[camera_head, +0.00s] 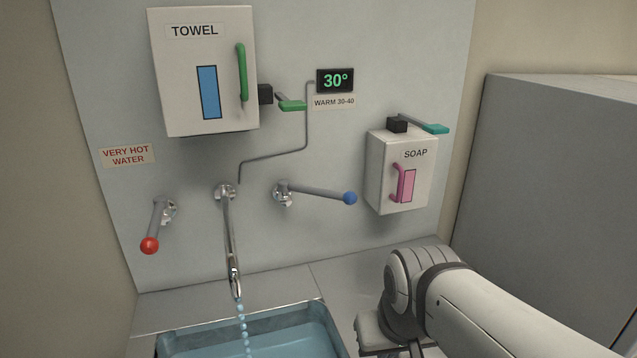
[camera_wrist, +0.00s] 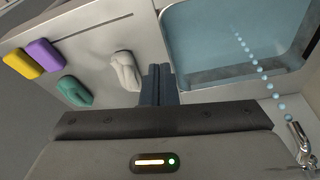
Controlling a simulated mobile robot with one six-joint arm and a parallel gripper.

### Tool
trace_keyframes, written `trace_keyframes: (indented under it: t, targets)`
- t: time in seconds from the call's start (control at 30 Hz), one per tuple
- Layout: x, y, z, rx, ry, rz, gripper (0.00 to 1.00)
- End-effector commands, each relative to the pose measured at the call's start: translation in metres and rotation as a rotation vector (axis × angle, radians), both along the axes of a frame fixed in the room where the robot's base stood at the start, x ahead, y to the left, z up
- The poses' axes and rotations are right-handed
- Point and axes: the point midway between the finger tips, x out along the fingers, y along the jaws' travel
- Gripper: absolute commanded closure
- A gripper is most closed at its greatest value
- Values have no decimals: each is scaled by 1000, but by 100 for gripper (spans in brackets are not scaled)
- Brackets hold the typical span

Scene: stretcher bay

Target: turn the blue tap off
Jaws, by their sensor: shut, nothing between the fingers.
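The blue tap (camera_head: 318,193) is on the back wall, right of the spout. Its grey lever reaches right and slightly down to a blue ball. Water runs from the spout (camera_head: 230,240) in a stream of drops into the basin (camera_head: 320,322). The spout's end also shows at the lower right of the wrist view (camera_wrist: 299,140). My gripper (camera_wrist: 160,72) is shut and empty, over the counter beside the basin in the wrist view. It is apart from the blue tap, which is out of the wrist view. In the head view my arm is at the lower right, and the fingertips are hidden.
The red tap's (camera_head: 154,225) lever hangs down at left. A display (camera_head: 335,80) reads 30°. The soap box (camera_head: 400,172) is right of the blue tap, the towel box (camera_head: 205,120) above. Yellow (camera_wrist: 22,64), purple (camera_wrist: 45,55), teal (camera_wrist: 74,92) and white (camera_wrist: 125,71) items lie on the counter.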

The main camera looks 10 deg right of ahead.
Motion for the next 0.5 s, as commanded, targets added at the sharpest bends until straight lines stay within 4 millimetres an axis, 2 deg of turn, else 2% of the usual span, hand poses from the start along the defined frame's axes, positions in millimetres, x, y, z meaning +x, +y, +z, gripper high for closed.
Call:
trace_keyframes:
  t: [0.17,0.23,0.27,0.37,0.5]
  targets:
    - [4,0,3,0,0,-3,100]
    - [14,0,12,0,1,-12,100]
    - [22,7,18,1,1,-26,100]
    - [57,12,46,0,1,-61,100]
    - [129,10,94,-3,1,-137,100]
